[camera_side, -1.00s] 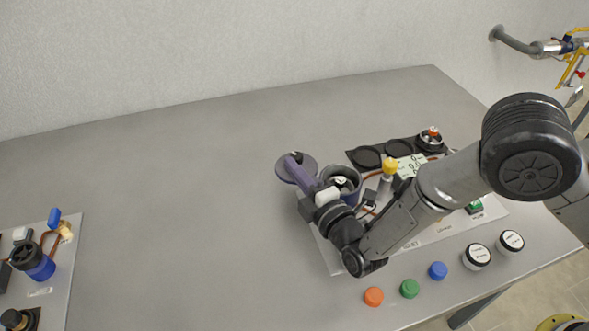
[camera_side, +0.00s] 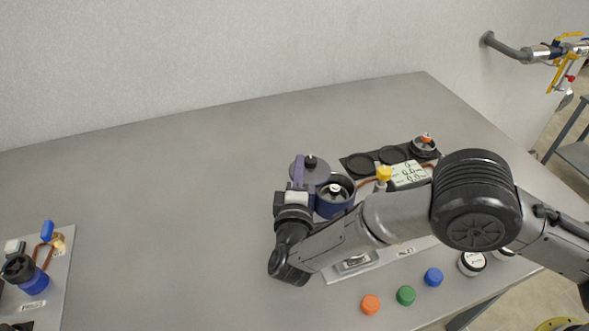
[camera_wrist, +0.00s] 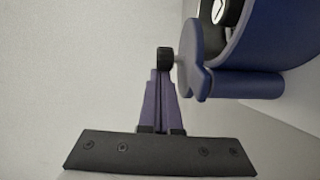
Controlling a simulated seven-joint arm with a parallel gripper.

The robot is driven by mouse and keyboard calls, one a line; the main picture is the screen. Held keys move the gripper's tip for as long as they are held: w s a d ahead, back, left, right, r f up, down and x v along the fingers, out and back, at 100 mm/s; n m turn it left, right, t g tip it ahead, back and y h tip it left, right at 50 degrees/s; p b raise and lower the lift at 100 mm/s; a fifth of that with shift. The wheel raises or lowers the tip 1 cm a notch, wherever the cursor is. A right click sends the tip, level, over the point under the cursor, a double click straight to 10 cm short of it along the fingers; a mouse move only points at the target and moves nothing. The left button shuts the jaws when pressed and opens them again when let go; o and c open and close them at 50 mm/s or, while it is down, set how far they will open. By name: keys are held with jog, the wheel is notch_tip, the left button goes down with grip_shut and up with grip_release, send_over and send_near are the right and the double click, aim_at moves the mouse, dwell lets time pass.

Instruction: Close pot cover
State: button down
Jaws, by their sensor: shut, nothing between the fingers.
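The pot (camera_side: 335,206) is a dark blue cylinder with an open top, and a white and black part shows inside it. Its round purple-grey cover (camera_side: 318,177) is beside the pot, up and left of the opening, with a black knob. In the wrist view the pot (camera_wrist: 288,62) is at the upper right, and the cover (camera_wrist: 194,58) shows nearly edge-on left of it. My gripper (camera_side: 298,159) is shut and empty at the left side of the cover. In the wrist view its purple fingertips (camera_wrist: 163,74) are close to the black knob (camera_wrist: 165,57); I cannot tell whether they touch.
A display (camera_side: 408,174), a yellow-capped part (camera_side: 384,173) and black round wells (camera_side: 358,163) are right of the pot. Orange (camera_side: 370,304), green (camera_side: 405,295) and blue (camera_side: 433,277) caps lie in front. Another panel (camera_side: 58,285) is far left.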

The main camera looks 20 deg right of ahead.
jog(key=m+g+h, duration=0.2)
jog(key=h, duration=0.1)
jog(key=shift+d, duration=0.4)
jog(key=shift+d+m+h, duration=0.1)
jog(key=shift+m+h, duration=0.2)
jog(key=shift+h, duration=0.1)
jog(key=shift+d, duration=0.1)
jog(key=shift+w, duration=0.1)
dwell(0.8)
